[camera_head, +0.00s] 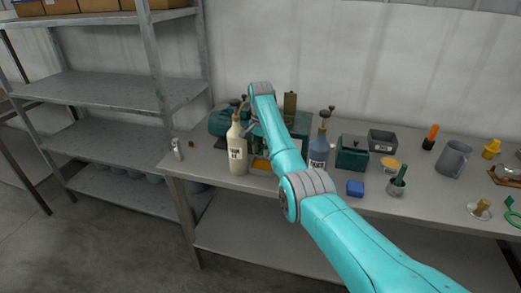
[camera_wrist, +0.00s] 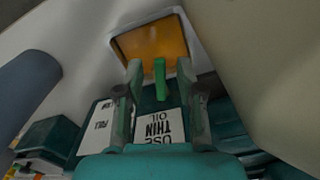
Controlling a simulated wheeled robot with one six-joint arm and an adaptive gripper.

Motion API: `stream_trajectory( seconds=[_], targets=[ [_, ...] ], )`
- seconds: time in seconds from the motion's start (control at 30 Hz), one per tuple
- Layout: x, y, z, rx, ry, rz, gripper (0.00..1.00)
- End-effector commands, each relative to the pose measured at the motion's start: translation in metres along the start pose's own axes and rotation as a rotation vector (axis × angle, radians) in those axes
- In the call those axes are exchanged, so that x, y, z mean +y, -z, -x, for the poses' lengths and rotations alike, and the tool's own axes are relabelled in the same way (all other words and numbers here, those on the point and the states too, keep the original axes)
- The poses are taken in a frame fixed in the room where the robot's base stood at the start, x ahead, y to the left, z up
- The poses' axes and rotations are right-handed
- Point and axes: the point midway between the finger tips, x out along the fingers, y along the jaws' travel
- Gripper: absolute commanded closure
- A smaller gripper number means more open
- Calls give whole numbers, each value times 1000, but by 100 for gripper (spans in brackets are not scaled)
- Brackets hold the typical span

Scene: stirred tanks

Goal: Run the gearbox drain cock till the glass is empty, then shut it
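The teal gearbox (camera_head: 292,121) stands on the bench, largely hidden behind my arm in the head view. In the wrist view its front carries a white label (camera_wrist: 158,128) reading "USE THIN OIL", upside down. A green lever (camera_wrist: 160,80), apparently the drain cock's handle, shows between my fingers. My gripper (camera_wrist: 160,72) is open around it, with a visible gap on each side. An amber-filled tray (camera_wrist: 115,43) lies beyond the fingertips; its orange surface also shows in the head view (camera_head: 262,165). I cannot make out the sight glass or its level.
A cream bottle (camera_head: 237,150) stands close left of my arm, and a blue-grey bottle (camera_head: 318,150) close right. The bench's left front corner has some free room.

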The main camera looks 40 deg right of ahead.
Motion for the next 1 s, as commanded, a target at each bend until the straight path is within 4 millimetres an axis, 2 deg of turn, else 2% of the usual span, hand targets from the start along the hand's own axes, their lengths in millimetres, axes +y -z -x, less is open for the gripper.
stream_trajectory(
  seconds=[0.13,0.2,0.3,0.57,0.83,1.0],
  targets=[
    [0,0,0,0,0,0,62],
    [0,0,0,0,0,0,80],
    [0,0,0,0,0,0,100],
    [-1,0,0,0,-1,-25,100],
    [-8,1,0,0,0,-208,100],
    [-10,1,0,0,0,-255,100]
  ],
)
